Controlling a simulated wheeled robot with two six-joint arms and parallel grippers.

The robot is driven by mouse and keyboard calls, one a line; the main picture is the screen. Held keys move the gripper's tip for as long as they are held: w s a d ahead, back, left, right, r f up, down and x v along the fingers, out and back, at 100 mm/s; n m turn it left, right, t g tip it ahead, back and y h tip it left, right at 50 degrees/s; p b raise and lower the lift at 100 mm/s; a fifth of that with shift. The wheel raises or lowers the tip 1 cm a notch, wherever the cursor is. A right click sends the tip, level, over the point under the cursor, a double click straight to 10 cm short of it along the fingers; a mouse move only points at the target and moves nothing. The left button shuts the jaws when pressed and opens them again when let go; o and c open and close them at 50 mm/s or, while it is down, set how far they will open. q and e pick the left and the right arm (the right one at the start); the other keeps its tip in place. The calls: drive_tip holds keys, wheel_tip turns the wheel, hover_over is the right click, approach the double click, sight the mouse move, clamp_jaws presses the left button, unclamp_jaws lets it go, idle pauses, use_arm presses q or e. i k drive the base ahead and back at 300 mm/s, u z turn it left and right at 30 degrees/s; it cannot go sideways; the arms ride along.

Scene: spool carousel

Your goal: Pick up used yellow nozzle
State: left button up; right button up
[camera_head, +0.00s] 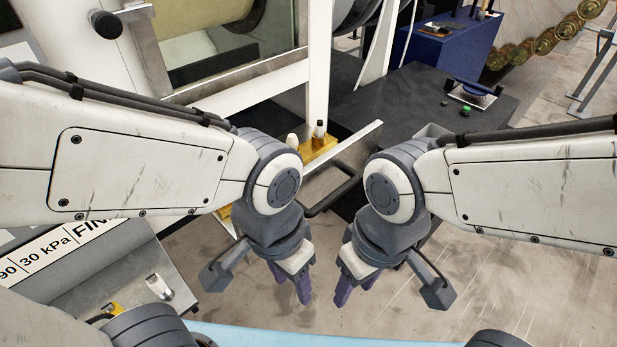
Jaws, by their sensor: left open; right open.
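A small yellow piece (108,312), perhaps the used yellow nozzle, lies on the grey surface at lower left, partly hidden by my arm. A yellow block (318,148) with small white and dark-topped upright pieces stands on the machine at centre; I cannot tell whether one of these is the nozzle. My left gripper (291,282) hangs left of centre, pointing down, open with purple fingers and nothing between them. My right gripper (356,284) hangs just right of it, also open and empty. Both are apart from the yellow pieces.
A small white piece (157,285) is on the grey surface (95,290) at lower left. The white-framed machine (240,88) stands behind my arms. A dark table (410,105) and blue box (448,45) are at upper right.

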sight(292, 140)
drive_tip(key=z, duration=1.1)
drive_tip(key=k, duration=0.75)
drive_tip(key=u, duration=1.2)
